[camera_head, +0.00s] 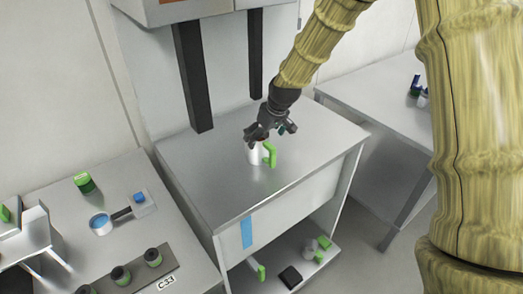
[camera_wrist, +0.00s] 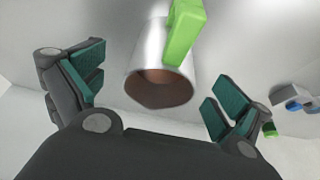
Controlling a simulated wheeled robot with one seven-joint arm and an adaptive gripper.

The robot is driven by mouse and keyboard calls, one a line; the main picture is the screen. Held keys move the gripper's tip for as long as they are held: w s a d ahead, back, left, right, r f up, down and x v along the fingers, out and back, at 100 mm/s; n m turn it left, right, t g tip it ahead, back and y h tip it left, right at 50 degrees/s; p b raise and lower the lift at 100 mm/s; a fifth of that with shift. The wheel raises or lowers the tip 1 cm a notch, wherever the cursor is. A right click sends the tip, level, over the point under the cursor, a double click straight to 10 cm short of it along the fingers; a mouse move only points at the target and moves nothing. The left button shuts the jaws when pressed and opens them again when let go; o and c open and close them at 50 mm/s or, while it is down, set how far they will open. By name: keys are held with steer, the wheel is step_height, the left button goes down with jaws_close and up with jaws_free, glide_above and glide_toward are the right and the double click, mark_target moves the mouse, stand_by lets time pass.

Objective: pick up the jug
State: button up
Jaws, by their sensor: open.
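The jug (camera_head: 254,156) is a white or metallic cup shape with a green handle (camera_head: 269,154), standing on the grey metal table. In the wrist view the jug (camera_wrist: 150,60) shows its open mouth, brownish inside, with the green handle at its upper right. My gripper (camera_head: 268,129) is just above the jug and covers part of its top in the head view. In the wrist view my gripper (camera_wrist: 155,98) is open, with one finger on each side of the jug's mouth. There is a gap on both sides, and I see no contact.
The grey table top (camera_head: 205,178) around the jug is clear. A lower shelf holds another green-handled jug (camera_head: 312,248) and a black box (camera_head: 290,277). Dark posts (camera_head: 194,80) rise behind. The left bench carries a blue-topped dish (camera_head: 100,223) and a green-lidded jar (camera_head: 84,182).

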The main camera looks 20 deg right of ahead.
steer(key=shift+w+a+f+p, duration=0.25)
steer(key=shift+f+p, duration=0.2)
steer(key=shift+f, duration=0.1)
steer(key=shift+w+a+f+p, duration=0.25)
steer(key=shift+f+p, duration=0.15)
steer(key=shift+f, duration=0.1)
steer(key=shift+p+x, duration=0.45)
steer(key=shift+x, duration=0.95)
steer(key=c, duration=1.5)
steer(key=shift+r, duration=0.1)
steer(key=shift+c, duration=0.6)
